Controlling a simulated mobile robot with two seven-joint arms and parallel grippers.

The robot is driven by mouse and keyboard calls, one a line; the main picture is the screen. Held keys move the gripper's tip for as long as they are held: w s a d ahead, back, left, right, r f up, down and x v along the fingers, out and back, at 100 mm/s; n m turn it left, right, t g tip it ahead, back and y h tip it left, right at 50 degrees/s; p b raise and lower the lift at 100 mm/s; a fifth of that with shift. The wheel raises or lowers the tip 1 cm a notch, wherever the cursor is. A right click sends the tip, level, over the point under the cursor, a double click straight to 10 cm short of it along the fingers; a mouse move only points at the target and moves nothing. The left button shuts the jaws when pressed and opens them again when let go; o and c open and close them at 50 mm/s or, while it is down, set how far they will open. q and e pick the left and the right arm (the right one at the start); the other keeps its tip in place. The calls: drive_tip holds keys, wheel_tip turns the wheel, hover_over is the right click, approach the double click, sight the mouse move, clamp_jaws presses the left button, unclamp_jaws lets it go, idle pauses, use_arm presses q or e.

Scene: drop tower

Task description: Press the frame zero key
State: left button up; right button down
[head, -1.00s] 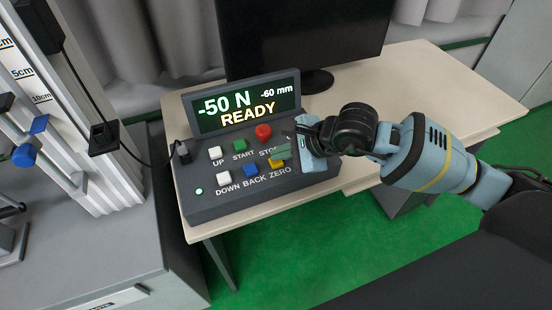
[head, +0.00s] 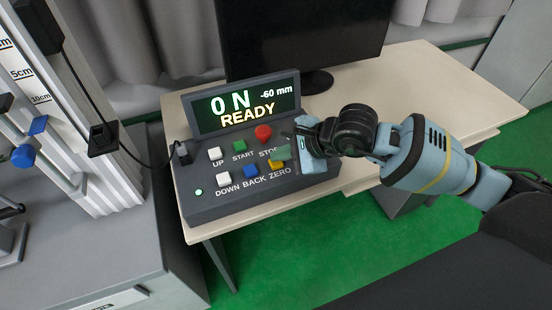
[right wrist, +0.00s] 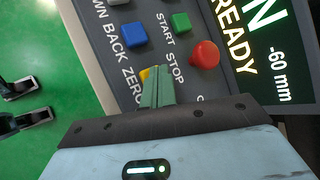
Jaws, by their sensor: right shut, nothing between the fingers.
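The control box (head: 205,207) stands on the light table, its display (head: 243,104) reading "0 N", "-60 mm" and "READY". The yellow key (head: 276,165) above the label ZERO is at the right end of the lower row. My right gripper (head: 283,153) is shut and empty, its green fingertips right at the yellow key. In the right wrist view the shut fingertips (right wrist: 158,86) cover most of the yellow key (right wrist: 145,73). I cannot tell whether they touch it. My left gripper is not in view.
The blue BACK key (head: 250,171) is left of the yellow key. The red STOP button (head: 263,132) and green START key (head: 239,145) are behind. A dark monitor (head: 300,35) stands behind the box. The table is clear to the right.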

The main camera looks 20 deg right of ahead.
sight(281, 163)
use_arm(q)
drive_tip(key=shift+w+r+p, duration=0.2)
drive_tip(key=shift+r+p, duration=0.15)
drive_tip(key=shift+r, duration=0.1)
use_arm(e)
drive_tip(key=shift+r, duration=0.7)
drive_tip(key=shift+r, duration=0.15)
drive_tip(key=shift+r+p, duration=1.4)
drive_tip(key=shift+r, duration=1.05)
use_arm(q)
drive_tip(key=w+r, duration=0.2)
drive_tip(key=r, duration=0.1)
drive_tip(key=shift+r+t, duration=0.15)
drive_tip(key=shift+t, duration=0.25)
use_arm(e)
drive_tip(key=shift+f, duration=0.1)
